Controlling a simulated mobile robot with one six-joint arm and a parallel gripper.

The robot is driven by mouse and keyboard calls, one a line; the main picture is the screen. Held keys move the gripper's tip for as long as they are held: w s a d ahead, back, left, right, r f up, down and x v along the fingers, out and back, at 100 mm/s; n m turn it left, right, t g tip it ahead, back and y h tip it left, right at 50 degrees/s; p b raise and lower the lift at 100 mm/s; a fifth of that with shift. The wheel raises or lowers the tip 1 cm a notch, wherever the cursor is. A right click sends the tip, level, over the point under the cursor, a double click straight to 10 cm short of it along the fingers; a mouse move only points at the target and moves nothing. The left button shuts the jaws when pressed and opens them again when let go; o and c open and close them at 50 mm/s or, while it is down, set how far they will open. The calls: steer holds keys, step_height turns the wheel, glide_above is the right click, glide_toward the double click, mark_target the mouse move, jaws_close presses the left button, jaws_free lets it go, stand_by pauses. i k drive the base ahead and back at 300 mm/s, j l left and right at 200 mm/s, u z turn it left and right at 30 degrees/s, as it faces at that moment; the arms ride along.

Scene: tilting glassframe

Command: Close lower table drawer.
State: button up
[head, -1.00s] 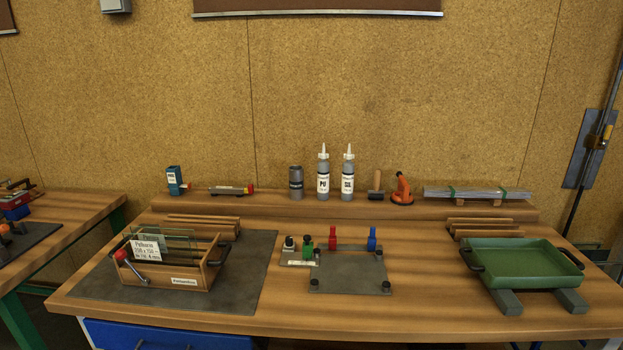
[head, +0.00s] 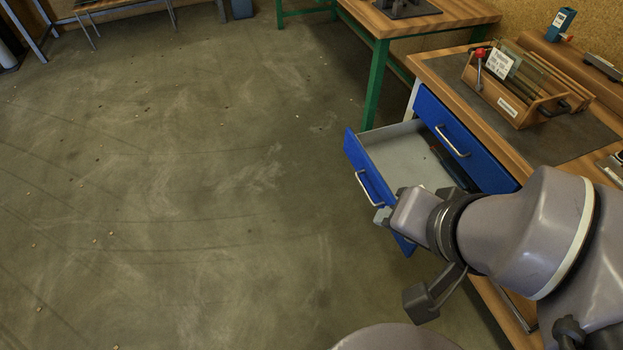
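The lower table drawer (head: 352,150) is pulled out well beyond the bench front. Its blue front faces the open floor and carries a light metal bar handle (head: 364,190). The grey inside shows, with dark items toward the back. The upper blue drawer (head: 440,120) above it is shut, with its own bar handle (head: 452,142). My gripper (head: 381,216) is at the near part of the lower drawer's front, close to the lower end of its handle. My wrist hides much of the gripper, so I cannot tell its opening or whether it touches the drawer.
The wooden workbench (head: 432,66) carries a wooden rack with glass panes (head: 510,105) on a dark mat. A second bench with green legs (head: 376,85) stands behind. The concrete floor (head: 200,200) left of the drawer is mostly clear.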

mark_target(387, 160)
steer(key=i+j+u, duration=0.1)
steer(key=i+j, duration=0.25)
steer(key=i+j+u, duration=0.1)
steer(key=i+j, duration=0.2)
steer(key=j, duration=0.25)
